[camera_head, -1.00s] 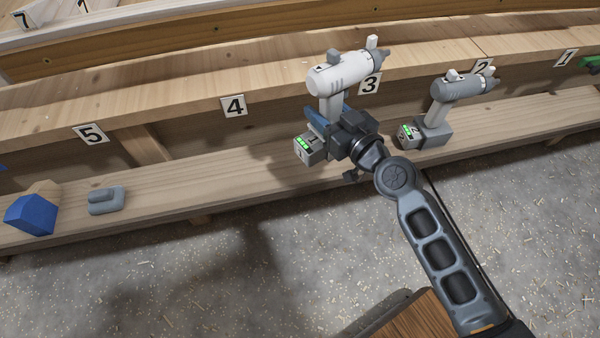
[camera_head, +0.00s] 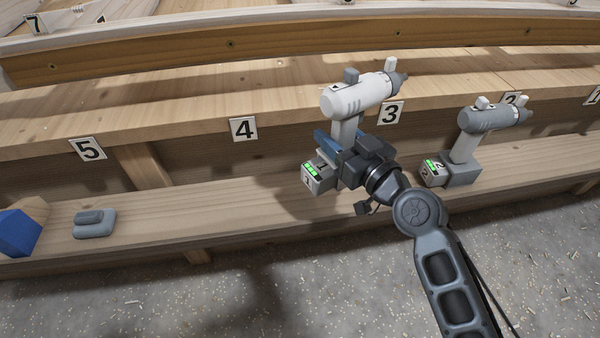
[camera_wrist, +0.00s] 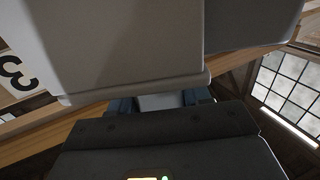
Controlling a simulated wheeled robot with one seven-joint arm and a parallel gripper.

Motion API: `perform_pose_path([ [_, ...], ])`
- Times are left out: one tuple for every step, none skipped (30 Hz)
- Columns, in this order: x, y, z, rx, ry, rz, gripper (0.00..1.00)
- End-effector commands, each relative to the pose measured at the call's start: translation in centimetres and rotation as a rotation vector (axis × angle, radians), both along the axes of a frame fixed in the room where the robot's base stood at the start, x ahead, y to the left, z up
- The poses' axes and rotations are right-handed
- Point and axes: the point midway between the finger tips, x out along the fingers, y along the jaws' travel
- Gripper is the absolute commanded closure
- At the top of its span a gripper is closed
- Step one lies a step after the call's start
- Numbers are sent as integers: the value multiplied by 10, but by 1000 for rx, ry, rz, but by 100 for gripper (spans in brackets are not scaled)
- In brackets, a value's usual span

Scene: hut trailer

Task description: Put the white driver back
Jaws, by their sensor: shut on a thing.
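The white driver (camera_head: 358,98) is upright in the head view, its nose to the right and its base with green lights (camera_head: 318,174) at lower left. My gripper (camera_head: 340,146) is shut on its handle, below the body. The driver is in front of the number 3 label (camera_head: 390,113); whether its base touches the lower shelf board (camera_head: 270,192) I cannot tell. In the wrist view the driver's pale body (camera_wrist: 140,45) fills the top and the blue-grey fingers (camera_wrist: 160,104) show around the handle.
A grey driver (camera_head: 485,120) stands on the shelf to the right, near label 2. A grey block-like object (camera_head: 94,224) and a blue object (camera_head: 18,232) lie to the left. The shelf below labels 4 (camera_head: 243,129) and 5 (camera_head: 87,149) has free room.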

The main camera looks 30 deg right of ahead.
Motion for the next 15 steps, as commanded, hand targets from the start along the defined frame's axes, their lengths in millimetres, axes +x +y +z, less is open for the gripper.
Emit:
perform_pose_path([
  [5,9,-3,0,-4,1,100],
  [7,14,-6,1,-4,1,100],
  [10,21,-10,1,-3,1,100],
  [12,26,-14,1,-4,1,100],
  [14,31,-16,1,-4,1,100],
  [17,37,-21,1,-4,0,100],
  [19,41,-23,0,-4,0,100],
  [21,45,-26,0,-5,-1,100],
  [24,50,-29,0,-5,0,100],
  [25,53,-31,0,-6,-2,100],
  [27,56,-33,0,-5,-1,100],
  [28,59,-36,0,-6,-2,100],
  [29,61,-37,-1,-6,-3,100],
  [30,63,-38,-1,-5,-2,100],
  [30,65,-40,-1,-5,-2,100],
])
